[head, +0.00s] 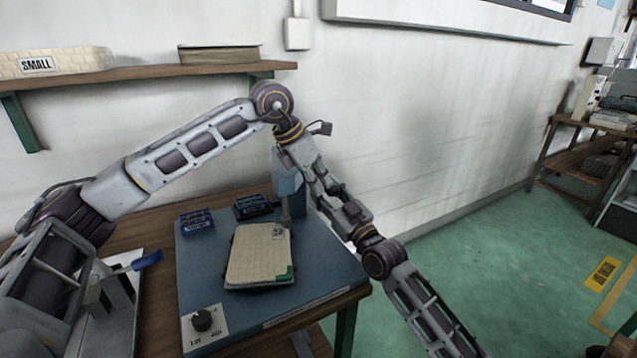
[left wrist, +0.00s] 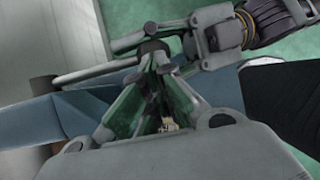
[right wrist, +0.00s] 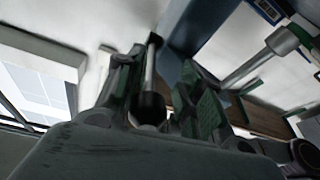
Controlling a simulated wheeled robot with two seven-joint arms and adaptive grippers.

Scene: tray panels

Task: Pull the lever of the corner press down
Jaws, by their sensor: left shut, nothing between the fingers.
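The corner press is a blue-grey body (head: 286,183) on the back corner of the blue panel (head: 325,262). In the head view its lever is hidden behind my arms. A grey rod with a black ball knob, seemingly the lever (right wrist: 149,103), shows in the right wrist view. My left gripper (head: 322,182) points down beside the press; its fingers (left wrist: 155,52) are shut and empty. My right gripper (right wrist: 155,75) has its fingers apart on either side of the rod. I cannot tell whether they touch it. Both grippers are close together.
A beige pad (head: 258,258), two small dark blue blocks and a dial plate (head: 203,320) lie on the panel. A blue-handled clamp (head: 147,260) stands left of it. A wall shelf (head: 140,73) is above. Green floor is open at right.

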